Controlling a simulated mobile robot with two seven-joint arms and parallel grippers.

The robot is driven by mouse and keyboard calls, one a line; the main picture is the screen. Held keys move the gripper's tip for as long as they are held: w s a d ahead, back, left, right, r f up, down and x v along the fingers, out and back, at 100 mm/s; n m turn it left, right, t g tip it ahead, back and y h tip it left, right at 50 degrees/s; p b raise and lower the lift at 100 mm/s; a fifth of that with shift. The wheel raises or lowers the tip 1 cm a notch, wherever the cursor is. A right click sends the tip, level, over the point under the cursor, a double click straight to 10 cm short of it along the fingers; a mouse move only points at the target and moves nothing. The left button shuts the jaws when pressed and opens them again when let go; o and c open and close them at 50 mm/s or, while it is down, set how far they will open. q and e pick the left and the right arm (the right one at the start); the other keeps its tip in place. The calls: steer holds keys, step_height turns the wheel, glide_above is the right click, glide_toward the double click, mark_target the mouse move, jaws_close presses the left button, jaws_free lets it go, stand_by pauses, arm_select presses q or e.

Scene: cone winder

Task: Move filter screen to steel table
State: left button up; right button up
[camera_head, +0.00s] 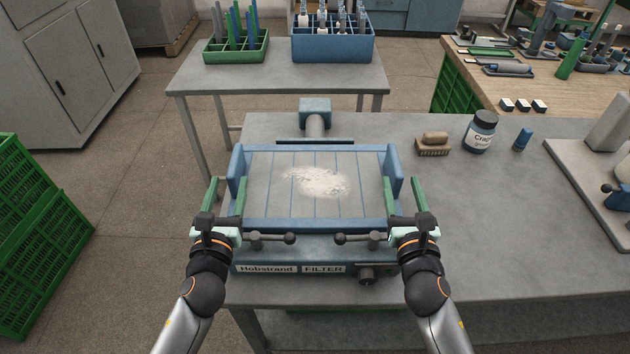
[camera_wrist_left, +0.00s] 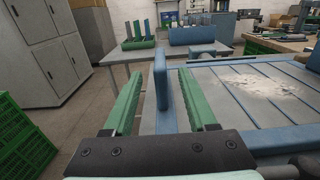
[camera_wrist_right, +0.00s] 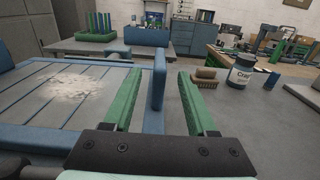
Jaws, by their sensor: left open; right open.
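The filter screen (camera_head: 262,205) is a blue-framed grey panel with a patch of white powder in its middle. It sits on the filter unit labelled "Hobstrand FILTER" (camera_head: 320,269), and has an upright blue handle plate at each side. My left gripper (camera_head: 226,189) is open, its green fingers on either side of the left handle (camera_wrist_left: 161,82). My right gripper (camera_head: 405,189) is open, its fingers on either side of the right handle (camera_wrist_right: 158,80). Neither gripper is shut on a handle. The steel table (camera_head: 210,84) stands behind, with bare room along its front.
A green crate (camera_head: 236,50) and a blue crate (camera_head: 332,48) of tools stand at the back of the steel table. Green crates (camera_head: 35,240) stand at left.

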mark_target(235, 162)
arm_select(q)
steer(key=w, duration=0.7)
steer(key=shift+w, duration=0.3)
arm_select(e)
steer(key=w, duration=0.7)
steer(key=shift+w, duration=0.3)
arm_select(q)
steer(key=shift+c, duration=0.4)
arm_select(e)
steer(key=shift+c, duration=0.4)
arm_select(q)
jaws_close()
arm_select(e)
jaws_close()
arm_select(q)
steer(key=shift+r, duration=0.1)
arm_select(e)
steer(key=shift+r, duration=0.1)
